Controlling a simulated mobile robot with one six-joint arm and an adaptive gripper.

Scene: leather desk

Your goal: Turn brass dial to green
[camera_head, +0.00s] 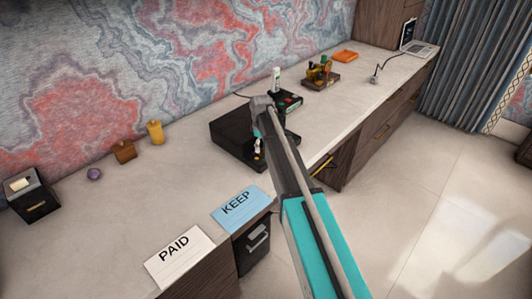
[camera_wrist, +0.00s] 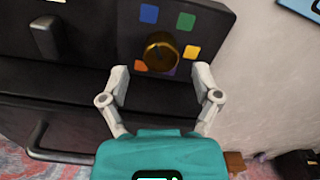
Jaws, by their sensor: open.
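The round brass dial (camera_wrist: 161,52) sits on a dark panel in the wrist view. I cannot tell which colour the dial points to. My gripper (camera_wrist: 160,74) is open, its fingertips apart on either side just below the dial, with nothing between them. In the head view my arm covers part of the black box (camera_head: 225,131), and the dial cannot be made out.
Dark handles (camera_wrist: 45,38) stand left of the dial. The blue KEEP card (camera_head: 240,206) and white PAID card (camera_head: 174,255) lie on the desk's near part. A sewing-machine-like object (camera_head: 320,73), a white-capped bottle (camera_head: 276,78) and an orange item (camera_head: 344,56) stand farther back.

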